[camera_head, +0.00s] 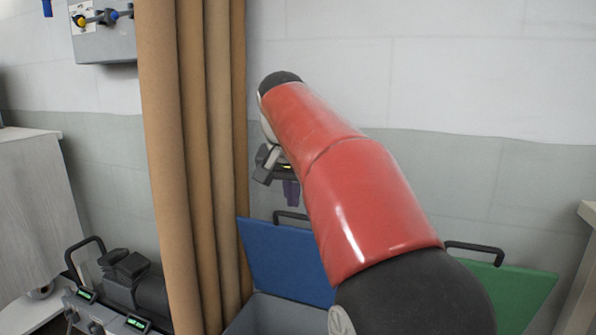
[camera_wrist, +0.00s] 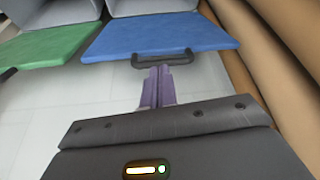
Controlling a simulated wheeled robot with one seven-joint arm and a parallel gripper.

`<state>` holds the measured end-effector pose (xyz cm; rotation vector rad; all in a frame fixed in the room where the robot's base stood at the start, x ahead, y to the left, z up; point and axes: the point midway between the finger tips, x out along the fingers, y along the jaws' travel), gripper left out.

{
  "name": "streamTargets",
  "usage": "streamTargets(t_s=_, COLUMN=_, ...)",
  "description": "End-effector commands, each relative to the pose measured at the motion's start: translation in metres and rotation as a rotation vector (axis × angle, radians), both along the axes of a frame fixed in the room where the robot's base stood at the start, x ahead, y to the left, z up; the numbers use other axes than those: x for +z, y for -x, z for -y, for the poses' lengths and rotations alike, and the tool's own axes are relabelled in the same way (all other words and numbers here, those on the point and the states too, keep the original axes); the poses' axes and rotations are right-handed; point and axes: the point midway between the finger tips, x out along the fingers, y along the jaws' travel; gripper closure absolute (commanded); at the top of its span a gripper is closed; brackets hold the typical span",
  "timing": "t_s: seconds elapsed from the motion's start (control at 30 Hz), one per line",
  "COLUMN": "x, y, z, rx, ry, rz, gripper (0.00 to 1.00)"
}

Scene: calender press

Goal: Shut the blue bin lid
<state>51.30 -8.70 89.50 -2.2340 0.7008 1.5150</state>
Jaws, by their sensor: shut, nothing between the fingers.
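The blue bin lid (camera_head: 285,262) stands raised, leaning back near the wall, with a black bar handle (camera_head: 291,215) on its top edge. It also shows in the wrist view (camera_wrist: 160,34), with its handle (camera_wrist: 163,59) toward my gripper. My gripper (camera_head: 291,192) is just above the lid's handle in the head view. In the wrist view my gripper (camera_wrist: 160,72) has its purple fingers together and empty, their tips close to the handle. I cannot tell whether they touch it. My red arm hides the right part of the lid in the head view.
A green lid (camera_head: 515,290) with a black handle stands raised to the right, partly behind my arm. Tall brown rolls (camera_head: 190,160) stand close on the left. The grey bin (camera_head: 270,315) is below the blue lid. A black device (camera_head: 140,285) is at lower left.

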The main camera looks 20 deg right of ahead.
Motion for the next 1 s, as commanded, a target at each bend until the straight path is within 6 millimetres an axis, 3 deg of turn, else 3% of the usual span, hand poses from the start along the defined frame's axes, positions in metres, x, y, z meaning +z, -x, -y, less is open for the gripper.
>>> streamTargets(t_s=0.03, x=0.023, y=-0.016, z=0.006, rx=-0.043, ry=0.002, rz=-0.006, gripper=1.00)
streamTargets(t_s=0.1, x=0.036, y=-0.030, z=0.013, rx=-0.092, ry=0.004, rz=-0.008, gripper=1.00)
streamTargets(t_s=0.33, x=0.048, y=-0.048, z=0.023, rx=-0.170, ry=0.008, rz=-0.010, gripper=1.00)
streamTargets(t_s=0.53, x=0.023, y=-0.054, z=0.030, rx=-0.173, ry=0.008, rz=-0.012, gripper=1.00)
streamTargets(t_s=0.87, x=-0.044, y=-0.073, z=0.048, rx=-0.171, ry=0.009, rz=-0.012, gripper=1.00)
streamTargets(t_s=1.0, x=-0.045, y=-0.059, z=0.033, rx=-0.167, ry=0.008, rz=-0.006, gripper=1.00)
